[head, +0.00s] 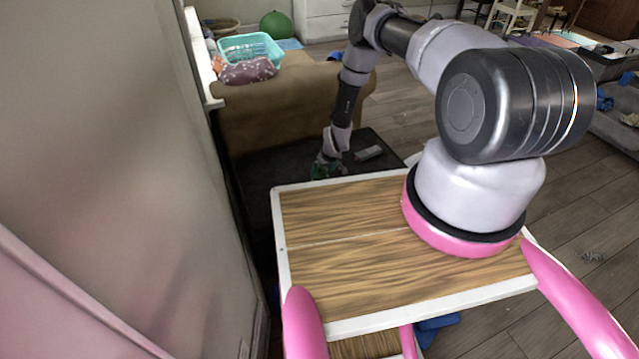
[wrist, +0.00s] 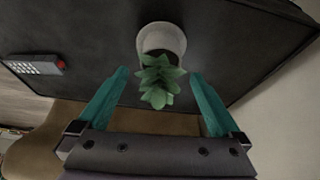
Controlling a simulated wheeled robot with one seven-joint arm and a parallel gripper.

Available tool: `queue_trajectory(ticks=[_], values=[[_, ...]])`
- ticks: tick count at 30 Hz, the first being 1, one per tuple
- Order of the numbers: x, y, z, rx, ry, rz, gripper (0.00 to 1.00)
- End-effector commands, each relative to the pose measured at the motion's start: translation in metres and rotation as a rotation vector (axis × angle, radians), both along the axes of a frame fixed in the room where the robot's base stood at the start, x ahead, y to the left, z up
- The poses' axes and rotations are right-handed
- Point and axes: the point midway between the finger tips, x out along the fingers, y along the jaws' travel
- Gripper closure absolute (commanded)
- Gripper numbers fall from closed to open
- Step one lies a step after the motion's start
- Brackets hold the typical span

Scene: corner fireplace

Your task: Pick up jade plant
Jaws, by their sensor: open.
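The jade plant (wrist: 158,80) shows in the wrist view as green leaves in a round white pot (wrist: 163,38) on a dark surface (wrist: 215,35). My gripper (wrist: 158,73) is open, with one teal finger on each side of the leaves. The leaves are between the fingertips, and gaps show on both sides, so I see no contact. The pot is just beyond the fingertips. In the head view, my gripper (head: 328,168) is small, low over the dark tabletop (head: 258,195), and the plant cannot be made out clearly there.
A remote-like device (head: 369,153) lies on the dark top, also in the wrist view (wrist: 34,65). A wall (head: 110,130) is close on the left. Open wooden floor (head: 400,105) lies to the right.

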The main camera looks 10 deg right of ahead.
Motion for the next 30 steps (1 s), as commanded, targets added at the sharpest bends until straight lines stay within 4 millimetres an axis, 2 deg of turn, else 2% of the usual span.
queue_trajectory(ticks=[5,14,23,24,26,30], values=[[0.004,0.002,-0.013,0.0,0.0,0.001,0.0],[0.018,0.007,-0.051,0.0,0.0,0.001,0.0],[0.02,0.007,-0.055,0.0,0.0,0.001,0.0],[0.02,0.007,-0.055,0.0,0.0,0.001,0.08],[0.02,0.007,-0.055,0.0,0.0,0.001,0.31],[0.02,0.007,-0.055,0.0,0.0,0.001,0.84]])
